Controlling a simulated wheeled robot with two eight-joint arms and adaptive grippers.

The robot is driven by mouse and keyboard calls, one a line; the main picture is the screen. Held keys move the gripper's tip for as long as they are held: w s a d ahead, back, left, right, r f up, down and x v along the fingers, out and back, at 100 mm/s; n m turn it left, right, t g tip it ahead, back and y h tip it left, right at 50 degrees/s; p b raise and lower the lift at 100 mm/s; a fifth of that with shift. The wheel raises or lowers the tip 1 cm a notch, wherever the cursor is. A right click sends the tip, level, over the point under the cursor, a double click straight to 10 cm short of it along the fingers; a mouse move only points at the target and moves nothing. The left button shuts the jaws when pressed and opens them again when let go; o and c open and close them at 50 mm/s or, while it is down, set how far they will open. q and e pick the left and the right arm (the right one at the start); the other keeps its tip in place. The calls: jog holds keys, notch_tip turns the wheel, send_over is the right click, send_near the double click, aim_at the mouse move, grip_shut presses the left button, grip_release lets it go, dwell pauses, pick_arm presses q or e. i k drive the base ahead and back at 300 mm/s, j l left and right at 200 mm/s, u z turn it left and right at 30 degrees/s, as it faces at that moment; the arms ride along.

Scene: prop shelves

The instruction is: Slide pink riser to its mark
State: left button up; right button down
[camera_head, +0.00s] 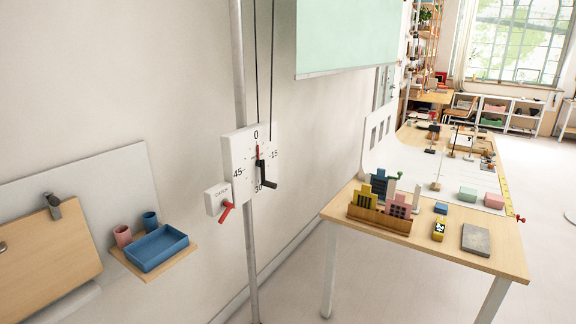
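A small pink block (494,201), which looks like the pink riser, sits on the white sheet (421,178) over the table at the right. It is close to the yellow strip (506,197) along the sheet's right edge. A pale green block (467,194) stands just left of it, apart from it. I cannot make out a mark for the riser at this distance. Neither of my grippers is in view.
A dial box (245,153) and a blue tray (158,248) are nearer. Floor right of the table is clear.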

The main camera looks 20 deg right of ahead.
aim_at(493, 200)
jog(key=i+l+z, duration=0.2)
jog(key=z, duration=0.2)
jog(key=i+z, duration=1.15)
jog(key=k+j, duration=0.05)
jog(key=k, duration=0.05)
